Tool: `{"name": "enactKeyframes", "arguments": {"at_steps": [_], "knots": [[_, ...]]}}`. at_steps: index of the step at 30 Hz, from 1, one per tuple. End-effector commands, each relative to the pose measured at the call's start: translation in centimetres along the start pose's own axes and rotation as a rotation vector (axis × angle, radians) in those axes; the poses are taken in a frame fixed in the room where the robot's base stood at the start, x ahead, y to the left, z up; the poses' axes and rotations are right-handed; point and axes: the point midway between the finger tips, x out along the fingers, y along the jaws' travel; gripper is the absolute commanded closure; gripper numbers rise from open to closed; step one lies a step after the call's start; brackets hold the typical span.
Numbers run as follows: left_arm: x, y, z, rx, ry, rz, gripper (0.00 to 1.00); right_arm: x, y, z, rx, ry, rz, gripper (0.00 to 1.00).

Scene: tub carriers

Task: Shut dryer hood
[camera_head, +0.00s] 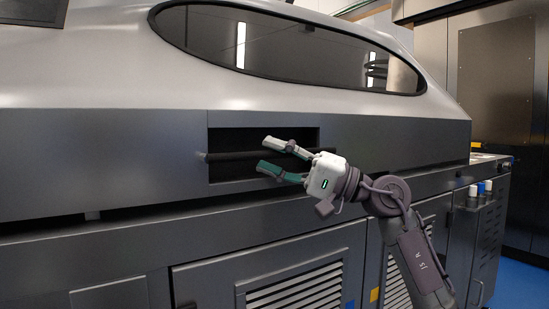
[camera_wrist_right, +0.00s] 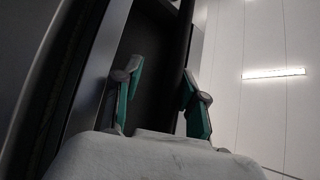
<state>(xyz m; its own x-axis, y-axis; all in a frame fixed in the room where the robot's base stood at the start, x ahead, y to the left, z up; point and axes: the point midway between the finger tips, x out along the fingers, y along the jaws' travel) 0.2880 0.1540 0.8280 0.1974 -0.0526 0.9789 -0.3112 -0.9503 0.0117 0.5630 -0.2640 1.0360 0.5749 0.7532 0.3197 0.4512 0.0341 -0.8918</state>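The dryer hood (camera_head: 100,75) is a large light grey cover with a long dark window and a darker lower front panel. A dark gap runs between its lower edge and the machine body. A dark handle bar (camera_head: 235,156) crosses a black recess in the front panel. My right gripper (camera_head: 263,153) is open at the recess, one finger above the bar's line and one below. In the right wrist view, the bar (camera_wrist_right: 187,40) runs close to the right-hand finger of the open gripper (camera_wrist_right: 162,82); contact is unclear. My left gripper is not in view.
The lower machine body (camera_head: 130,250) has louvred panels below the hood. Several small bottles (camera_head: 480,192) stand at its right end. A tall dark metal cabinet (camera_head: 495,85) stands at the right. Blue floor shows at the lower right.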

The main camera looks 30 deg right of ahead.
Motion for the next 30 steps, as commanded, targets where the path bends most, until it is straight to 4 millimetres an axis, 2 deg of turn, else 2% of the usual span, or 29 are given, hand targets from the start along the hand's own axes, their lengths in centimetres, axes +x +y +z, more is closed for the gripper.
{"name": "enactKeyframes", "arguments": {"at_steps": [4,8,15,21,25,30], "knots": [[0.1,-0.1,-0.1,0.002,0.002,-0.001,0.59,-0.5,0.0,0.0,0.0,0.001,-0.001,0.59],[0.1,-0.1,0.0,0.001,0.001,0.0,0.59,-2.1,0.1,-0.1,0.0,0.002,0.001,0.59],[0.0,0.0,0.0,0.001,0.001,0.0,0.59,-7.3,0.2,0.0,0.003,0.002,0.002,0.59],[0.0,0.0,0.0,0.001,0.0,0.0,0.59,-10.6,0.1,-0.1,0.002,0.001,0.001,0.59],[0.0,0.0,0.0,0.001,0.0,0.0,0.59,-11.7,0.1,0.0,0.0,0.0,0.001,0.59],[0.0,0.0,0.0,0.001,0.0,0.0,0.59,-12.0,0.0,0.0,0.0,-0.001,0.0,0.59]]}}
